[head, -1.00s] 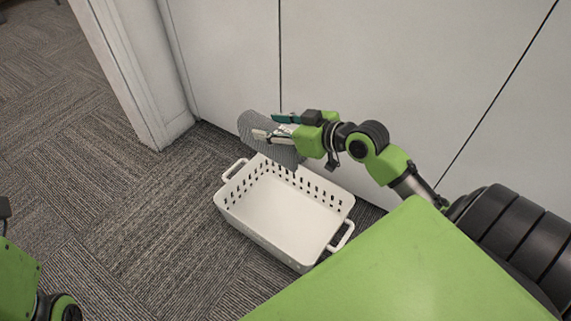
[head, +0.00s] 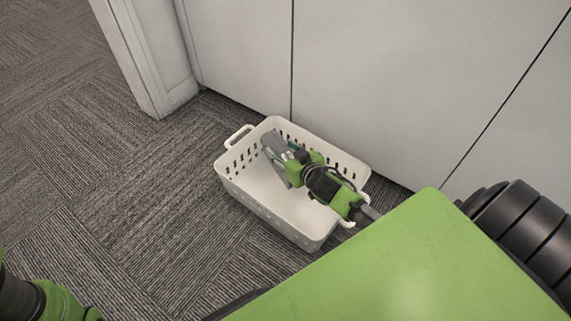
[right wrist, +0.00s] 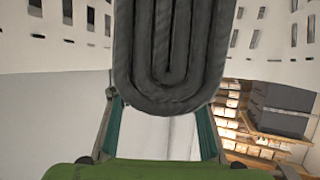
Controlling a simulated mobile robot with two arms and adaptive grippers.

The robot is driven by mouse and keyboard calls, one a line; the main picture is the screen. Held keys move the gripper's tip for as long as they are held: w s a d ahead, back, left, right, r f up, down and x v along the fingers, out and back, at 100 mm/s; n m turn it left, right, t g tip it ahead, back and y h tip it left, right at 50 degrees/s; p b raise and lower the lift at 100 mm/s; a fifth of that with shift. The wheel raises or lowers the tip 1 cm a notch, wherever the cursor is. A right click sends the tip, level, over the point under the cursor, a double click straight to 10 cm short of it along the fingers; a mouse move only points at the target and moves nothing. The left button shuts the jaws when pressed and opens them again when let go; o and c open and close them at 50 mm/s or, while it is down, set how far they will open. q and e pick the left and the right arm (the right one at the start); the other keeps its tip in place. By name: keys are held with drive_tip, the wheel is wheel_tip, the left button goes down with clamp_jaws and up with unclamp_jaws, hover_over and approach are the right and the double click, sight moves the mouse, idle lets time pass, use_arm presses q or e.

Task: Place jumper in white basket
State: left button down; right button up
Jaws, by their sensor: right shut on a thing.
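The jumper is a grey, folded piece of cloth (head: 272,146). In the head view it is inside the white basket, near its far end. In the right wrist view its dark folded layers (right wrist: 168,55) fill the upper middle. My right gripper (head: 284,160) reaches down into the basket, shut on the jumper; its fingers also show in the right wrist view (right wrist: 160,128). The white basket (head: 262,215) stands upright on the carpet, with slotted walls (right wrist: 50,40) and end handles. My arm hides part of its inside. My left gripper is out of view; only part of that arm shows at lower left.
A white wall of panels (head: 400,80) stands close behind the basket. A white door frame (head: 150,60) is at upper left. The carpet (head: 100,190) left of the basket is clear. Shelves with boxes (right wrist: 250,115) show at right in the right wrist view.

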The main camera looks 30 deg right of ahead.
wheel_tip(320, 180, down, 3)
drive_tip(key=shift+r+b, duration=0.1)
drive_tip(key=shift+b, duration=0.65)
wheel_tip(320, 180, down, 4)
drive_tip(key=b, duration=0.3)
drive_tip(key=o, duration=1)
drive_tip(key=shift+f, duration=0.25)
drive_tip(key=shift+c, duration=0.2)
drive_tip(key=o, duration=0.4)
drive_tip(key=shift+r, duration=0.15)
